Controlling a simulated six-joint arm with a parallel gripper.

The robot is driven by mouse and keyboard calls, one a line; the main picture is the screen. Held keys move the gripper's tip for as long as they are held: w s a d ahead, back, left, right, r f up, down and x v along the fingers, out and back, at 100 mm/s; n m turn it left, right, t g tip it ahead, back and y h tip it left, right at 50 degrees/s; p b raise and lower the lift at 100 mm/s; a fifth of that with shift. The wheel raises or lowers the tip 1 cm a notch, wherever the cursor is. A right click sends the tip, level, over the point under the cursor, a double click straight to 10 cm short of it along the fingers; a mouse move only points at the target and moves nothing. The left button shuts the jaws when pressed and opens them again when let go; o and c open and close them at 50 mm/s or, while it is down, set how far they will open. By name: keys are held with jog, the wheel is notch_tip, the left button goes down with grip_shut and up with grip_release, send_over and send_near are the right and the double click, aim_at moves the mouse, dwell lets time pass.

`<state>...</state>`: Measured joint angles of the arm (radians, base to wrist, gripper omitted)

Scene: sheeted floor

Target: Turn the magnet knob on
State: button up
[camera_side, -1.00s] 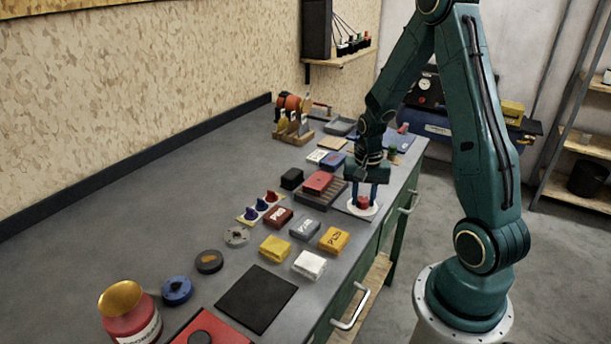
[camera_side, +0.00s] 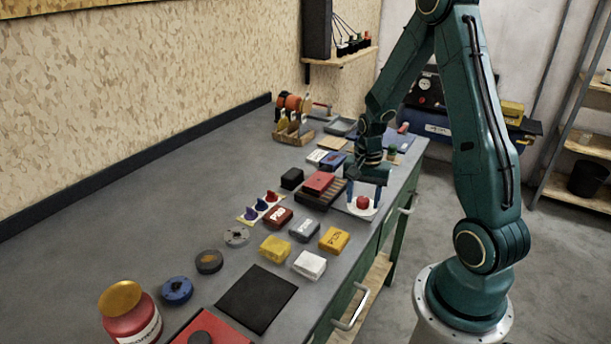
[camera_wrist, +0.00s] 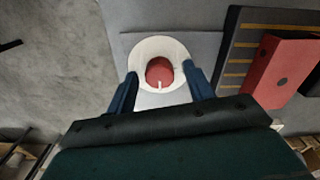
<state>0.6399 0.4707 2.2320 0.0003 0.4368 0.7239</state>
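A red round knob (camera_side: 362,202) sits on a white round plate (camera_side: 369,212) near the right edge of the bench. In the wrist view, the knob (camera_wrist: 159,72) has a pale line pointing toward the bottom of the picture, and the white plate (camera_wrist: 143,49) surrounds it. My gripper (camera_side: 364,192) is open and empty above the knob, one finger to each side. In the wrist view, the fingertips of my gripper (camera_wrist: 161,73) flank the knob with gaps on both sides.
A red box (camera_side: 318,183) on a slatted dark tray (camera_side: 337,196) stands close left of the knob. Yellow (camera_side: 334,239), grey (camera_side: 305,228) and white (camera_side: 309,264) blocks lie nearer the camera. A dark square mat (camera_side: 256,298) lies in front.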

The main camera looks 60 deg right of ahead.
aim_at(363, 199)
jog(key=shift+r, duration=0.2)
notch_tip(363, 199, up, 14)
jog(key=shift+f, duration=0.25)
dwell(0.7)
jog(key=s+a+r+n+t, duration=0.2)
jog(key=s+a+r+n, duration=0.3)
jog(key=a, duration=0.5)
jog(key=s+a+r+n+t, duration=0.3)
jog(key=s+a+r+n, duration=0.2)
jog(key=a+n, duration=0.5)
jog(key=shift+s+a+r+n+t, duration=0.2)
jog(key=shift+a+n+t, duration=0.1)
jog(key=shift+a, duration=0.2)
